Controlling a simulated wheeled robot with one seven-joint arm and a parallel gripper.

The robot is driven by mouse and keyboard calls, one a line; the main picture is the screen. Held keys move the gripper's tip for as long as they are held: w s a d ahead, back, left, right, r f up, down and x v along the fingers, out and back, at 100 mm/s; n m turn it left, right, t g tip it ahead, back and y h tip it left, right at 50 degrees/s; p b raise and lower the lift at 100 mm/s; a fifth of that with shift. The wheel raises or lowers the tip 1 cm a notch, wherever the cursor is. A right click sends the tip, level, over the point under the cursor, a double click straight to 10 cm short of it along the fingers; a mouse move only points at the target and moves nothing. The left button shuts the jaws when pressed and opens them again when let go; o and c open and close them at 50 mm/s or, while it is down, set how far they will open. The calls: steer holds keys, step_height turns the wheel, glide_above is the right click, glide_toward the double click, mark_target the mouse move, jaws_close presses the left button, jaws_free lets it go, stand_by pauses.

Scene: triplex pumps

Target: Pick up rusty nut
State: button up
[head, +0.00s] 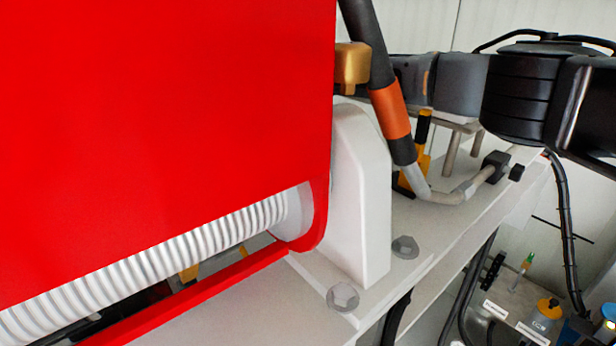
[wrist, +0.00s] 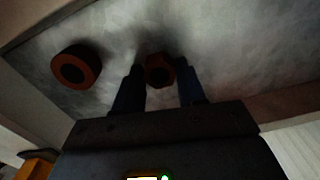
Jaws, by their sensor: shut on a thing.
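A rusty brown nut (wrist: 160,65) with a dark centre shows in the wrist view, between the two dark fingers of my gripper (wrist: 160,76). My gripper is shut on this nut. The nut is in front of a grey metal surface (wrist: 225,45); I cannot tell whether it touches that surface. A second rusty nut-like ring (wrist: 76,68) with a dark hole sits on the surface to the left, apart from the fingers. In the head view neither my gripper nor a rusty nut can be made out.
In the head view a large red panel (head: 160,110) fills the left. A white bracket (head: 358,195) with grey bolts (head: 342,297) stands beside it. A hose with an orange band (head: 390,112) and a bent pipe run behind. In the wrist view a beam edge borders the surface.

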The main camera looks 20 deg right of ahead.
steer(key=shift+c, duration=1.4)
steer(key=shift+r, duration=0.1)
step_height(320, 180, up, 10)
steer(key=shift+b, duration=0.35)
